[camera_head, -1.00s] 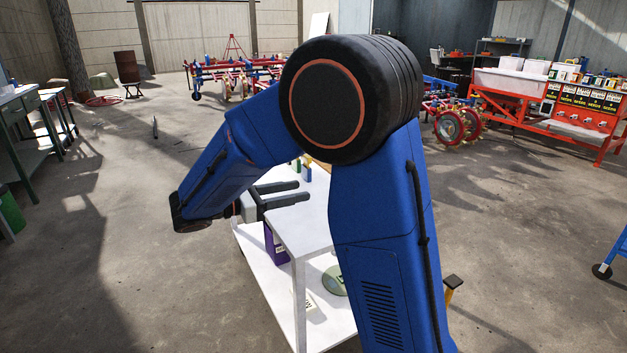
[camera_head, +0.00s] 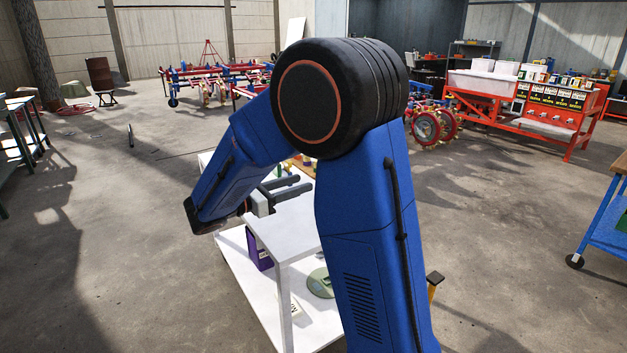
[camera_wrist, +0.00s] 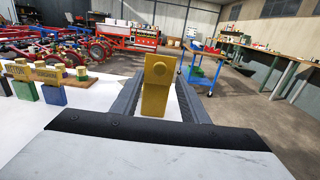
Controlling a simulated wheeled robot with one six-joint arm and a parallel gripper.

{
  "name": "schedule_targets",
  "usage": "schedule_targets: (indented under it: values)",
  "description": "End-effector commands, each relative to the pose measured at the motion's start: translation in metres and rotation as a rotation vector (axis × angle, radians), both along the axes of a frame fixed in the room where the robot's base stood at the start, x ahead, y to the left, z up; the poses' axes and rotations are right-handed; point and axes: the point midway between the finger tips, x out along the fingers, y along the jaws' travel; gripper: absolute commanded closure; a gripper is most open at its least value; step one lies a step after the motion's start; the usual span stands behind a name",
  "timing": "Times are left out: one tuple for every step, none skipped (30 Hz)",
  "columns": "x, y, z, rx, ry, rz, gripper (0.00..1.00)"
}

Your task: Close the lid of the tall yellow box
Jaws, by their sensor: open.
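A tall yellow piece (camera_wrist: 156,98) with a round knob near its top stands upright in the wrist view. It appears between my gripper's fingers, beyond the white tabletop's near part. I cannot tell whether this is the box's body or its raised lid. My gripper (camera_wrist: 158,76) is open and empty, with a dark finger on each side of the yellow piece in the picture. In the head view my gripper (camera_head: 305,184) reaches right above the white table (camera_head: 268,228). My arm hides much of the tabletop there, and the yellow piece is not clearly seen.
A purple box (camera_head: 258,250) and a greenish disc (camera_head: 320,283) are on the lower shelf. A blue-legged cart (camera_head: 603,225) stands right. Open concrete floor (camera_head: 500,260) lies between.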

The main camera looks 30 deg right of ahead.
Motion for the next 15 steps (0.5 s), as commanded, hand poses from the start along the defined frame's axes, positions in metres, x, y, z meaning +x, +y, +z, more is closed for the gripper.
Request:
schedule_targets:
  values:
    - [0.0,-0.01,0.0,0.0,0.0,-0.003,0.59]
    - [0.0,-0.014,0.0,0.0,0.0,-0.004,0.59]
    - [0.001,-0.02,0.0,0.0,0.0,-0.004,0.59]
    - [0.001,-0.025,0.0,0.0,0.0,-0.003,0.59]
    - [0.001,-0.029,0.0,0.0,0.0,-0.003,0.59]
    - [0.001,-0.034,0.0,0.0,0.0,-0.002,0.59]
    - [0.002,-0.038,0.0,0.0,0.0,-0.002,0.59]
    - [0.002,-0.042,0.0,0.0,0.0,-0.003,0.59]
    - [0.002,-0.046,0.0,0.0,0.0,-0.003,0.59]
    - [0.003,-0.049,0.0,0.0,0.0,-0.002,0.59]
    - [0.003,-0.051,0.0,0.0,0.0,-0.001,0.59]
    - [0.003,-0.054,0.0,0.0,0.0,0.0,0.59]
    - [0.003,-0.055,0.0,0.0,0.0,-0.001,0.59]
    - [0.003,-0.057,0.0,0.0,0.0,-0.001,0.59]
    - [0.003,-0.059,0.0,0.0,0.0,-0.001,0.59]
